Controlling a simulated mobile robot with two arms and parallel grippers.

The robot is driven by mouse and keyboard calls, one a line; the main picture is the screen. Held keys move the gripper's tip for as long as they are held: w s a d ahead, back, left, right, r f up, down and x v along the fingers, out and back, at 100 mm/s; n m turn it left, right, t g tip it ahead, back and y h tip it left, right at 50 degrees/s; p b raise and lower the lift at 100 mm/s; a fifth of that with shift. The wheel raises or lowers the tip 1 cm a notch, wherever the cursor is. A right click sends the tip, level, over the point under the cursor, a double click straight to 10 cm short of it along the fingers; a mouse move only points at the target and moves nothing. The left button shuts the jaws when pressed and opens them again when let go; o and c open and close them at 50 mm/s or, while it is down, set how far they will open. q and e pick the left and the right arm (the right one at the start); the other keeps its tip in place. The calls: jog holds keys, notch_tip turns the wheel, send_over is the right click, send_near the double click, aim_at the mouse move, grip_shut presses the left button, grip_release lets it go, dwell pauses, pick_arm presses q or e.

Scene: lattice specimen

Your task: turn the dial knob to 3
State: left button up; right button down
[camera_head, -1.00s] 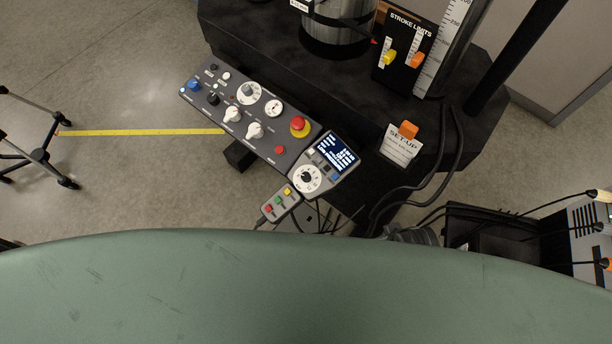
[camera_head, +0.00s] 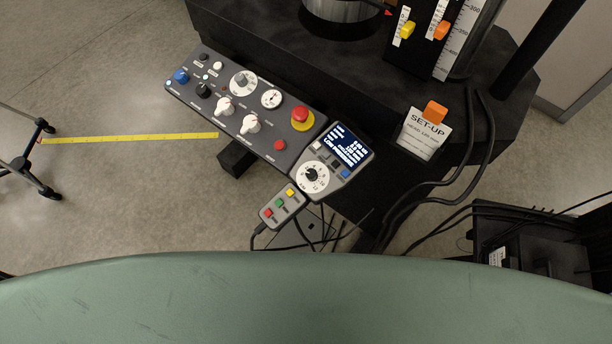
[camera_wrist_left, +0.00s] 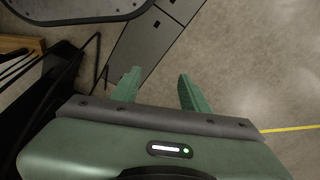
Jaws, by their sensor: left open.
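A black dial knob (camera_head: 311,175) sits on a round white numbered face on the small unit with the lit screen (camera_head: 341,148). Its setting is too small to read surely. A second, grey knob (camera_head: 241,80) sits on a white marked face on the long control panel (camera_head: 207,110). My left gripper (camera_wrist_left: 157,78) is open and empty in the left wrist view, its two green fingers apart above the floor. No knob shows between them. Neither gripper shows in the head view.
The panel also carries white knobs (camera_head: 249,124), a red emergency button (camera_head: 301,116) and a small red button (camera_head: 279,145). A keypad (camera_head: 281,206) hangs below. Black cables (camera_head: 476,170) and a SET-UP card (camera_head: 424,133) are to the right. Open floor with a yellow tape (camera_head: 130,138) lies left.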

pick_arm(q)
jog(key=w+r+n+t+y+b, duration=0.1)
jog(key=w+r+t+b, duration=0.25)
jog(key=w+r, duration=0.6)
jog(key=w+r+n+t+b, duration=0.1)
jog(key=w+r+t+b, duration=0.35)
jog(key=r, duration=0.85)
jog(key=w+d+r+m+t+h, duration=0.2)
jog(key=w+d+r+t+h, duration=0.1)
jog(key=d+r+t+h, duration=0.25)
jog(key=m+h, duration=0.5)
send_near(308, 178)
jog(key=shift+g, duration=0.35)
jog(key=w, duration=0.2)
jog(key=w+d, duration=0.1)
jog(key=w, duration=0.1)
jog(key=shift+p, duration=0.4)
jog(key=shift+s+d+r+h, duration=0.1)
jog(key=shift+s+d+h, duration=0.05)
jog(key=shift+d+h, duration=0.25)
jog(key=shift+w+d, duration=0.15)
jog(key=shift+w, duration=0.1)
jog(key=p+x, duration=0.2)
jog(key=x, duration=0.5)
grip_shut()
